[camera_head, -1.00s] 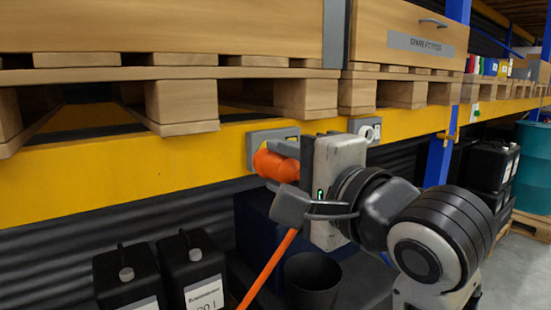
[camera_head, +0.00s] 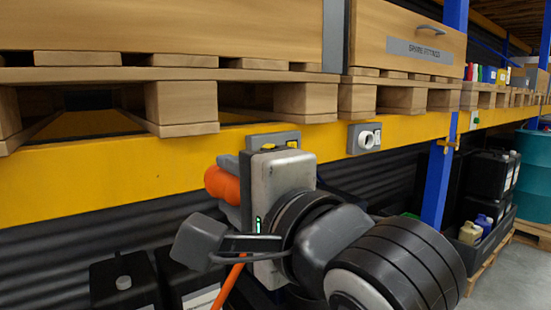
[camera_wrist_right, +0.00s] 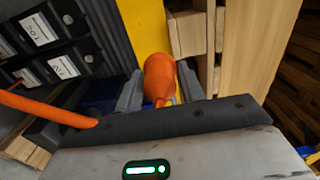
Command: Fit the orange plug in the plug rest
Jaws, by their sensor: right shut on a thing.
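The orange plug (camera_head: 220,184) is held in my right gripper (camera_head: 229,187), left of a grey box with yellow parts on the yellow beam. In the right wrist view the plug (camera_wrist_right: 160,72) sits between the two fingers, which are shut on it. What looks like the plug rest (camera_head: 367,138), a grey box with a white round ring, is on the beam to the right of my right gripper, apart from the plug. The plug's front end is hidden in the head view. My left gripper is not in view.
The grey box with yellow parts (camera_head: 274,140) is partly behind my right gripper. An orange cord (camera_head: 229,286) hangs below the plug. Wooden pallets (camera_head: 182,103) overhang the yellow beam (camera_head: 100,175). Black canisters (camera_head: 124,282) stand below at left. A blue post (camera_head: 438,175) stands at right.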

